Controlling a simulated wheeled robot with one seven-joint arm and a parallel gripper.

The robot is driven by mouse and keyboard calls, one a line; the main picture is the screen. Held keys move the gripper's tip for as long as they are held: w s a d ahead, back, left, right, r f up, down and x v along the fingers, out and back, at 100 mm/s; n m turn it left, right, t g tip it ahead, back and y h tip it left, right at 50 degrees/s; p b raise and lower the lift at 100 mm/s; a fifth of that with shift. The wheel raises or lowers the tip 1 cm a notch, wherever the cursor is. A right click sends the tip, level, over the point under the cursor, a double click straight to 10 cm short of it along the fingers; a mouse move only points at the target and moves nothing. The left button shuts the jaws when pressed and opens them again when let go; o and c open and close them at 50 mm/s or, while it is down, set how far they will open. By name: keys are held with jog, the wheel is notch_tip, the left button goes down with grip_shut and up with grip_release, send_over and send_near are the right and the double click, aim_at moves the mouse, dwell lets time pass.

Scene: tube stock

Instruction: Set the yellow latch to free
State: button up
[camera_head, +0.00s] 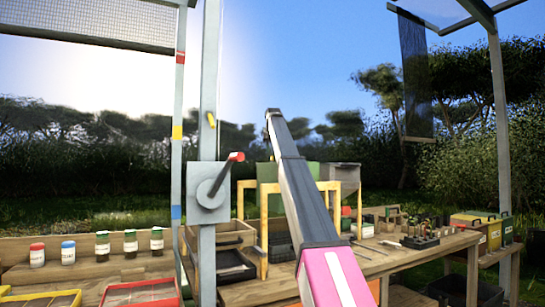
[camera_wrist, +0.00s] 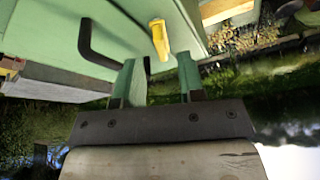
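In the wrist view a short yellow latch (camera_wrist: 159,38) sticks out from a pale green panel (camera_wrist: 60,32). A bent black handle (camera_wrist: 88,42) is on the same panel, left of the latch. My gripper (camera_wrist: 160,70) is open, with its two green fingers apart and nothing between them. The latch shows just beyond the gap between the fingertips, with no visible contact. In the head view my arm covers part of a green box (camera_head: 268,172) on a yellow frame (camera_head: 264,225); my gripper and the latch on the panel cannot be made out there.
A grey post (camera_head: 208,80) carries a grey box with a red-tipped crank (camera_head: 236,157) and a small yellow piece (camera_head: 211,120). Lidded jars (camera_head: 102,246) stand at left. The right bench (camera_head: 400,262) holds trays and small plants. A grey hopper (camera_head: 345,176) stands behind my arm.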

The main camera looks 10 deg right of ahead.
aim_at(272, 158)
jog(key=shift+x, duration=1.75)
grip_shut()
jog(key=shift+n, duration=0.3)
jog(key=n+y, duration=0.1)
jog(key=n, duration=0.3)
jog(key=shift+a+y, duration=0.2)
jog(key=shift+y, duration=0.2)
grip_release()
